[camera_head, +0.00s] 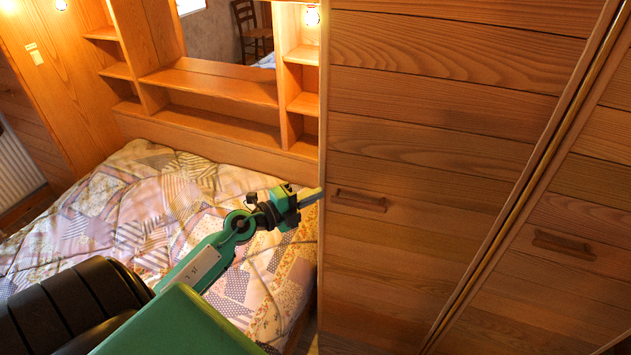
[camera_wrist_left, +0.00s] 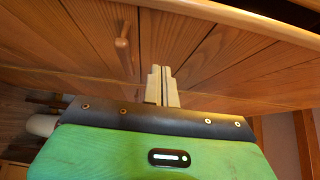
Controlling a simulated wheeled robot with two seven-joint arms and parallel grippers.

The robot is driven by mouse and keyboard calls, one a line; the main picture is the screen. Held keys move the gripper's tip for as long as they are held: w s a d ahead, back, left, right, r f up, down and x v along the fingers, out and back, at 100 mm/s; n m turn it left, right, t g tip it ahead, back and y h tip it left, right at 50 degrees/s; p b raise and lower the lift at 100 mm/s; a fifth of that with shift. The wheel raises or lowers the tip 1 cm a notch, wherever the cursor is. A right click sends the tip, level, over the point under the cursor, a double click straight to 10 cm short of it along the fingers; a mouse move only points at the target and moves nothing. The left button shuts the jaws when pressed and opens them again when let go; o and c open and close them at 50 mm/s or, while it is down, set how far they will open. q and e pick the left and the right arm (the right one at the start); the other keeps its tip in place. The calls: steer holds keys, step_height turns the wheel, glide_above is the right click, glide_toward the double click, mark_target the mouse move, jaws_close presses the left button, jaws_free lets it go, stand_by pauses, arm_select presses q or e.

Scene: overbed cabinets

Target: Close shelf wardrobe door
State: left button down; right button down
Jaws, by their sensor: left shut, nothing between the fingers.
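A tall wooden wardrobe door (camera_head: 420,130) with horizontal planks fills the middle right of the head view. Its small wooden handle (camera_head: 358,199) sits near its left edge. The door also shows in the left wrist view (camera_wrist_left: 205,45), with a handle (camera_wrist_left: 122,42) left of the fingers. I cannot tell how far this door stands open. My left gripper (camera_head: 318,193) is shut and empty, its fingertips at the door's left edge, left of the handle. The shut fingers also show in the left wrist view (camera_wrist_left: 161,82), close to the planks; contact is unclear. My right gripper is out of view.
A second wardrobe door (camera_head: 560,300) with a handle (camera_head: 565,243) stands to the right, beyond a vertical gold strip (camera_head: 530,180). A bed with a patchwork quilt (camera_head: 130,200) lies under my left arm. Open wooden shelves (camera_head: 215,83) stand behind the bed.

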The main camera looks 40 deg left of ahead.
arm_select(q)
steer(key=w, duration=0.1)
steer(key=w+a, duration=0.1)
steer(key=w, duration=0.1)
steer(key=shift+w+a, duration=0.1)
steer(key=shift+a, duration=0.2)
